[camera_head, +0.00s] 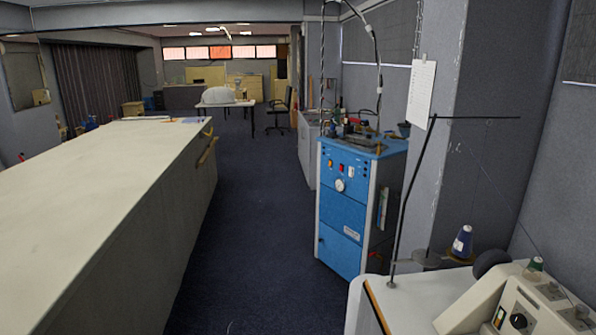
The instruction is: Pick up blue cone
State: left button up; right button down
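A blue cone (462,243), with a white band or label on it, stands upright at the lower right. It is on or just behind the white machine table (418,299), near a thin dark upright rod. Its base is partly hard to make out against a brownish disc below it. Neither my left nor my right gripper shows in the head view.
A blue cabinet (342,205) stands behind the machine table. A long cloth table (100,190) fills the left. Dark carpet (245,240) between them is clear.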

aim_at(462, 247)
jog(key=z, duration=0.55)
jog(key=i+j+z, duration=0.65)
jog(key=j, duration=0.15)
jog(key=i+j+z, duration=0.35)
jog(key=j, duration=0.15)
jog(key=k+l, duration=0.05)
jog(key=k, duration=0.05)
